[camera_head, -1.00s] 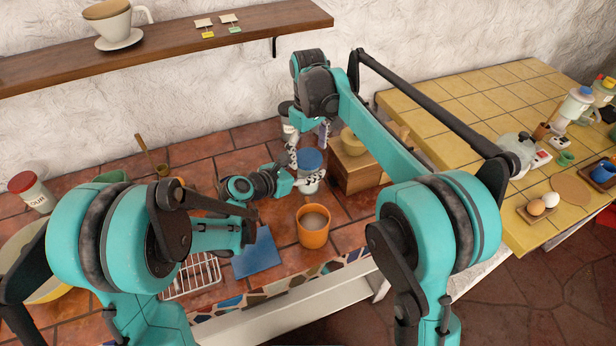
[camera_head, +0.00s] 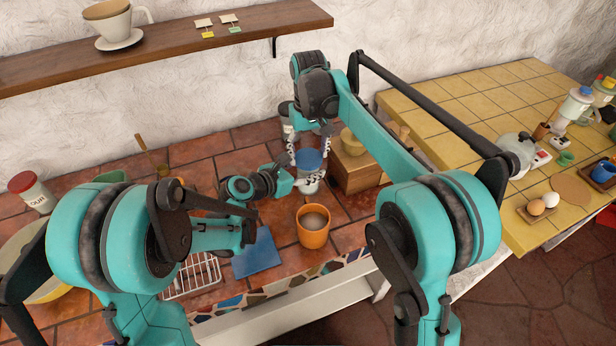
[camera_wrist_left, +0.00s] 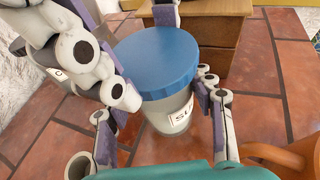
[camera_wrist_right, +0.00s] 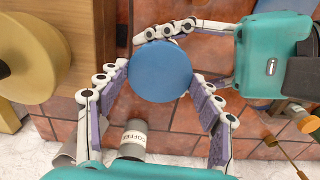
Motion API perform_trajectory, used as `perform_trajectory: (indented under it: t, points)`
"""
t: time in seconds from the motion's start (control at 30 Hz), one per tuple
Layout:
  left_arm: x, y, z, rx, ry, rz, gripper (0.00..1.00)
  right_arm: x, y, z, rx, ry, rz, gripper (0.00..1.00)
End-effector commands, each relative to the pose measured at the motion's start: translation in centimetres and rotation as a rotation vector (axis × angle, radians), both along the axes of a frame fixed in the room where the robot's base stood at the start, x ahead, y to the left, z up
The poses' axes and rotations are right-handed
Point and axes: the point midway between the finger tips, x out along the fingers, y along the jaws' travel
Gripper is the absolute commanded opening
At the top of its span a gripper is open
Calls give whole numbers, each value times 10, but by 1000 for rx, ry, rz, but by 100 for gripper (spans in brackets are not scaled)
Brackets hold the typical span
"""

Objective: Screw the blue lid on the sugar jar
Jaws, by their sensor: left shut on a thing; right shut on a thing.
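The sugar jar (camera_wrist_left: 180,118) stands upright on the tiled counter, with part of its label showing in the left wrist view. The blue lid (camera_head: 308,159) sits on top of it and looks level; it also fills the middle of the right wrist view (camera_wrist_right: 160,72). My left gripper (camera_head: 307,184) comes in from the left, low down, and is shut around the jar's body below the lid. My right gripper (camera_wrist_right: 158,78) reaches down from above and is shut on the lid, one finger at each side. Whether the threads are engaged is hidden.
An orange mug (camera_head: 313,227) stands just in front of the jar. A wooden box (camera_head: 362,174) with a yellow bowl is close on the right. A coffee jar (camera_wrist_right: 133,139) stands behind. A blue cloth (camera_head: 257,252) and a wire rack (camera_head: 191,276) lie at the front left.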

Motion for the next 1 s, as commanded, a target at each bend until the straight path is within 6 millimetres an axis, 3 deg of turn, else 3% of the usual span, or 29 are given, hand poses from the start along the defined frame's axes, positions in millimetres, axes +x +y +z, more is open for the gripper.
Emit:
perform_trajectory:
  t: [0.1,0.13,0.2,0.53,0.8,1.0]
  points:
    - [0,0,0,1,1,0,0,0,0,0,0,0,8,31]
    - [0,0,0,0,0,0,0,0,0,0,0,0,8,71]
    - [0,0,0,0,0,0,0,0,0,0,0,0,8,86]
    - [0,0,0,1,1,0,0,0,0,2,0,0,10,86]
    - [0,0,0,1,1,0,0,0,0,35,0,0,10,86]
    - [0,0,0,1,1,0,0,0,0,45,0,0,10,86]
